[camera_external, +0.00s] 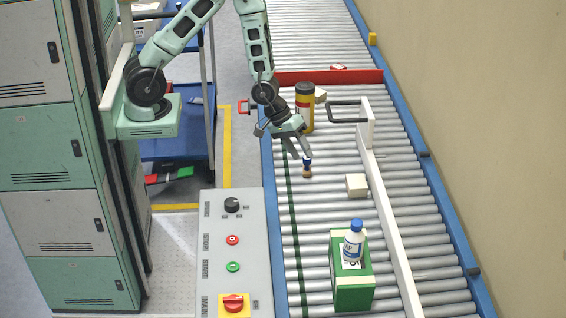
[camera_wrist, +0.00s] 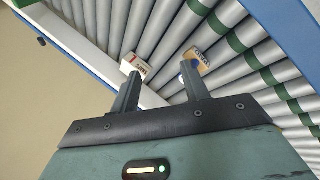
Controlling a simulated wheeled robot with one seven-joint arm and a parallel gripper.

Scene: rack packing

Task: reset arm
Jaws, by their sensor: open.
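My gripper (camera_external: 299,152) is open and empty, pointing down over the left half of the roller conveyor (camera_external: 405,240). In the wrist view its two fingers (camera_wrist: 160,80) stand apart with rollers and a white rail beyond them. A small item with a brown lower part and blue top (camera_external: 307,173) is just below the fingertips in the external view. In the wrist view a brown box with a pale label (camera_wrist: 202,57) is beyond the right finger, and a blue bit beside that finger is partly hidden. I cannot tell whether the fingers touch anything.
A yellow canister with dark lid (camera_external: 304,118) stands behind my gripper. A cream block (camera_external: 356,185) lies near the white rail (camera_external: 390,220). A blue-capped bottle (camera_external: 352,246) is on a green box (camera_external: 352,290). A control panel (camera_external: 248,212) flanks the conveyor; a red bar (camera_external: 350,77) crosses it.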

